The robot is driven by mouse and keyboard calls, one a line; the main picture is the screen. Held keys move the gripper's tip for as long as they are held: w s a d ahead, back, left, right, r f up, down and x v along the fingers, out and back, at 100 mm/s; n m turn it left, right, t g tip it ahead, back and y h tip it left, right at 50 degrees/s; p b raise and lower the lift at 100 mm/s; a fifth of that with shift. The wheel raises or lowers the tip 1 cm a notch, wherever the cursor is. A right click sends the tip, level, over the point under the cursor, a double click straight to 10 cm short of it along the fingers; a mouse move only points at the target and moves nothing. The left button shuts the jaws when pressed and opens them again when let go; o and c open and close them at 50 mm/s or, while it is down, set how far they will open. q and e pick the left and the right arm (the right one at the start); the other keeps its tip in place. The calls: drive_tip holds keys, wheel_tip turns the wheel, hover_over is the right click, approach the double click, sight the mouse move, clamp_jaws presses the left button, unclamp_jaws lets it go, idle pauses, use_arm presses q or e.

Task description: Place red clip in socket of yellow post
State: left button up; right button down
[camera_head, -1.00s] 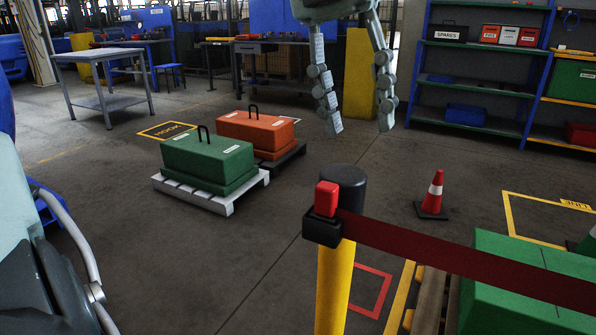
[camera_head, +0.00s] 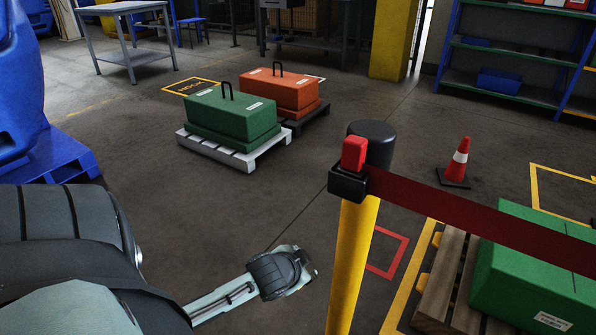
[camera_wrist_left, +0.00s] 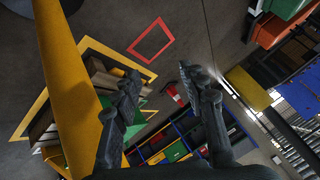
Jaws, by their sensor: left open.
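The yellow post (camera_head: 352,265) stands upright right of centre in the head view, with a dark cap on top. A black socket (camera_head: 347,184) sticks out from its upper left side. The red clip (camera_head: 354,153) sits upright at that socket, at the end of a dark red belt (camera_head: 460,207); how deep it sits cannot be told. My left gripper (camera_wrist_left: 158,72) is open and empty in the left wrist view, with the yellow post (camera_wrist_left: 70,85) to the left of its fingers. In the head view my left arm reaches toward the post from the left; its fingers do not show. My right gripper is not in view.
The belt runs off to the right above a green box (camera_head: 535,270) and a wooden pallet (camera_head: 448,275). A traffic cone (camera_head: 458,164) stands behind it. Green (camera_head: 232,118) and orange (camera_head: 280,92) weights rest on pallets farther back. The floor left of the post is open.

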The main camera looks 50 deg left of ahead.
use_arm(q)
drive_tip(key=s+d+f+n+g+h, duration=0.1)
drive_tip(key=s+d+f+g, duration=0.3)
drive_tip(key=s+d, duration=0.5)
wheel_tip(320, 180, down, 3)
drive_tip(key=shift+s+d+r+g+h, duration=0.1)
drive_tip(key=shift+s+d+g+h, duration=0.15)
drive_tip(key=shift+s+h, duration=0.35)
